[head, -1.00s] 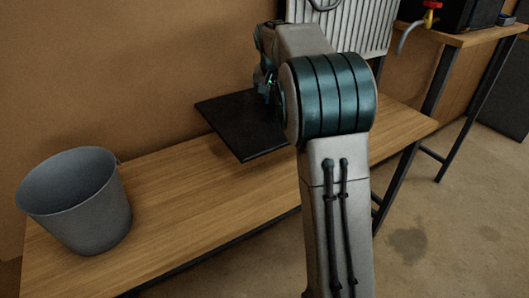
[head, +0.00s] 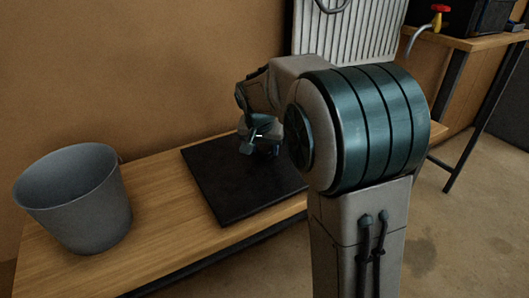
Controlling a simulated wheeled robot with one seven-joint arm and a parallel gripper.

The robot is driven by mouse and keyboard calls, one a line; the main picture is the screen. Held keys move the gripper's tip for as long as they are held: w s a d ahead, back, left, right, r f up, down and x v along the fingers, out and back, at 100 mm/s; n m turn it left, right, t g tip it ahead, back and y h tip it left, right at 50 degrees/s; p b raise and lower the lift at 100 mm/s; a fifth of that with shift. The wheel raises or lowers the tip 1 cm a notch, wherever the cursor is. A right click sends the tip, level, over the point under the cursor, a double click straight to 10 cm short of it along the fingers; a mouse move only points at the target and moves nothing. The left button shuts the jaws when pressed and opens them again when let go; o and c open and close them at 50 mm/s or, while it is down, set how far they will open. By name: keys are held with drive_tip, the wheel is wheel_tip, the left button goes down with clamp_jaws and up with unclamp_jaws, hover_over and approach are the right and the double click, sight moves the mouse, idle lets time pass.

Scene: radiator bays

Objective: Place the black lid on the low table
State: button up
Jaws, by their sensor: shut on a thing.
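The black lid (head: 228,187) is a flat, dark square panel at the middle of the head view. It lies level over the low wooden table (head: 165,208), at or very close to its top; I cannot tell whether it touches all along. My gripper (head: 258,150) is above the lid, shut on it around its raised middle part. The fingertips are small and partly hidden by my own wrist. My arm hides the lid's right end and part of the table.
A grey bucket (head: 75,200) stands on the table's left end, clear of the lid. A white ribbed radiator (head: 345,30) is at the wall behind my arm. A taller table (head: 470,42) with a black box (head: 462,15) stands at the back right.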

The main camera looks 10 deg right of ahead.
drive_tip(key=shift+f, duration=0.55)
drive_tip(key=shift+f, duration=0.15)
drive_tip(key=o, duration=1.3)
